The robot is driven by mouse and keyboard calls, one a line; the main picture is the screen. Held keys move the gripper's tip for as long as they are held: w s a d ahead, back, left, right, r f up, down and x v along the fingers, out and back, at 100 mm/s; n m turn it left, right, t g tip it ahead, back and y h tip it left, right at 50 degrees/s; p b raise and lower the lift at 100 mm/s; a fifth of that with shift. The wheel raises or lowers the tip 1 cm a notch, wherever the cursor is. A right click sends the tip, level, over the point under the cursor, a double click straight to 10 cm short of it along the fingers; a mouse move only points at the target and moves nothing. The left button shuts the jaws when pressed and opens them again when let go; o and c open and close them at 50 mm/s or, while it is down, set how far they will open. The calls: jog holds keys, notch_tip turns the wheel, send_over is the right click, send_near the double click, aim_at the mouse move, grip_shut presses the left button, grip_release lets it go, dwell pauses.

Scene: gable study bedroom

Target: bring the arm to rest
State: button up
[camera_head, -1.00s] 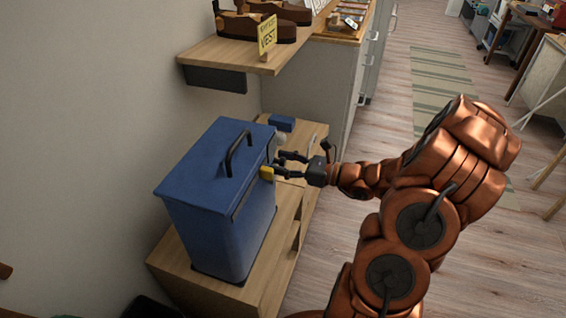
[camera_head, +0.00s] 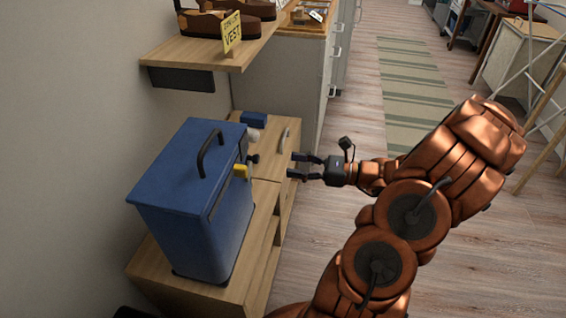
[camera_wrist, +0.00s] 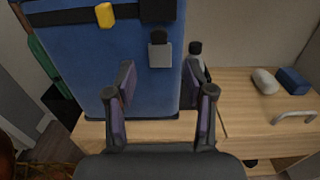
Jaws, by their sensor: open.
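My gripper (camera_head: 298,167) is open and empty. It hangs in the air to the right of the blue lidded box (camera_head: 205,220), clear of it. In the wrist view the two fingers of my gripper (camera_wrist: 162,92) stand apart, with the blue box (camera_wrist: 150,85) beyond them. My copper-coloured arm reaches in from the lower right, bent at its joints. A yellow piece (camera_head: 240,171) is on the box's front. A grey tab with a dark top (camera_wrist: 159,48) shows on the box front in the wrist view.
The box stands on a low wooden cabinet (camera_head: 262,195). A white lump (camera_head: 253,135) and a small blue block (camera_head: 254,119) lie behind it. A wooden shelf (camera_head: 190,50) with shoes and a yellow sign (camera_head: 232,32) overhangs the back. Open floor (camera_head: 350,140) lies to the right.

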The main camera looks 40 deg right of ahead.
jog(key=shift+s+d, duration=0.3)
jog(key=shift+s, duration=0.1)
jog(key=shift+a, duration=0.1)
jog(key=s+a+r+n+g+y+p, duration=0.15)
jog(key=a+r+n+g+p, duration=0.3)
jog(key=a, duration=0.45)
jog(key=s+a+r+n+g+p, duration=0.25)
jog(key=a+r+n+g, duration=0.3)
jog(key=a, duration=0.35)
jog(key=s+a+r+n+g+h+p, duration=0.5)
jog(key=s+a+r+n+g+p, duration=0.15)
jog(key=s+n, duration=0.2)
jog(key=s+d+r+n+t+h+p, duration=0.1)
jog(key=s+d+r+n+h+p, duration=0.1)
jog(key=s+r+n+h+p, duration=0.6)
jog(key=shift+s+d+r+n, duration=0.25)
jog(key=shift+d+r+n, duration=0.15)
jog(key=shift+r+n, duration=0.25)
